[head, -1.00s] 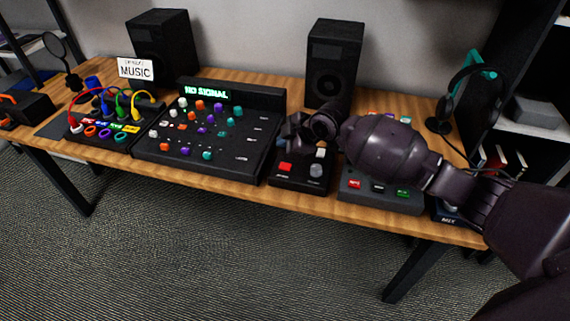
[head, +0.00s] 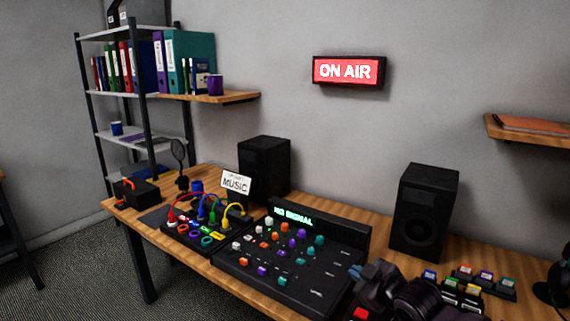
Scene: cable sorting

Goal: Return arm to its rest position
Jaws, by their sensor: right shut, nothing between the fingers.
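My right gripper (head: 374,280) shows at the bottom right of the head view, over the table near the right end of the mixing console. It looks shut and holds nothing. My right arm runs out of the picture at the bottom edge. The mixing console (head: 252,272) with coloured knobs has a green "NO SIGNAL" display (head: 292,215). The patch box (head: 182,233) left of it has red, blue, green and yellow cables (head: 236,210) plugged in. My left gripper is not in view.
Two black speakers (head: 264,168) (head: 424,212) stand at the back of the wooden table (head: 212,178). A "MUSIC" sign (head: 235,182) stands behind the patch box. Coloured button boxes (head: 486,284) lie at the right. A lit "ON AIR" sign (head: 348,71) hangs on the wall.

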